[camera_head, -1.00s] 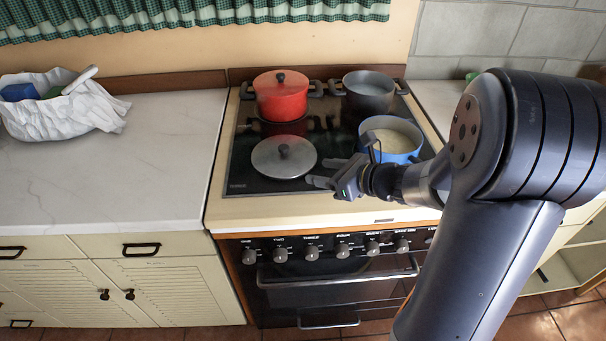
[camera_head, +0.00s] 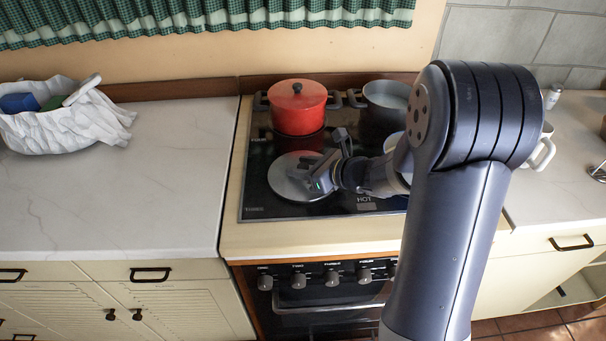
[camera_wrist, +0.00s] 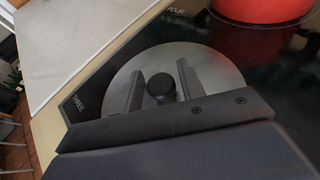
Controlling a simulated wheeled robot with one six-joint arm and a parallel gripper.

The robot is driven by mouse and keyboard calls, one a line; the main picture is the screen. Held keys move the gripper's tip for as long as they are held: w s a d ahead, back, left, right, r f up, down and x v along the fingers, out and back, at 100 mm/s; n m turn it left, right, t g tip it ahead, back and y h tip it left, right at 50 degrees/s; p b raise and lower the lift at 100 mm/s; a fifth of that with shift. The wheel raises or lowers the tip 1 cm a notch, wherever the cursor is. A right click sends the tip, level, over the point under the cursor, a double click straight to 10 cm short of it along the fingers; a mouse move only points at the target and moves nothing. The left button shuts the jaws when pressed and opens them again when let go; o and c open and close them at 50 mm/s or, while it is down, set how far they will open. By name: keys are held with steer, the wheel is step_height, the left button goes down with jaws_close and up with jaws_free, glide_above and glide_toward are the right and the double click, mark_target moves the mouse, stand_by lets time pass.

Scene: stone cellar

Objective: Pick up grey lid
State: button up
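The grey lid (camera_head: 283,180) is a flat round disc lying on the front left of the black cooktop. My gripper (camera_head: 304,170) is over its right part in the head view and hides some of it. In the wrist view the lid (camera_wrist: 215,75) shows its round black knob (camera_wrist: 161,87). The fingers of my gripper (camera_wrist: 161,90) are open, one on each side of the knob, with a gap visible around it. I cannot tell how far the fingertips are above the lid's surface.
A red pot (camera_head: 298,108) with a lid stands just behind the grey lid. A grey pot (camera_head: 386,103) stands at the back right. A pot behind my arm is mostly hidden. White counter (camera_head: 120,190) to the left is largely clear; a white bag (camera_head: 65,122) lies there.

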jaws_close()
steer(key=shift+r, duration=0.1)
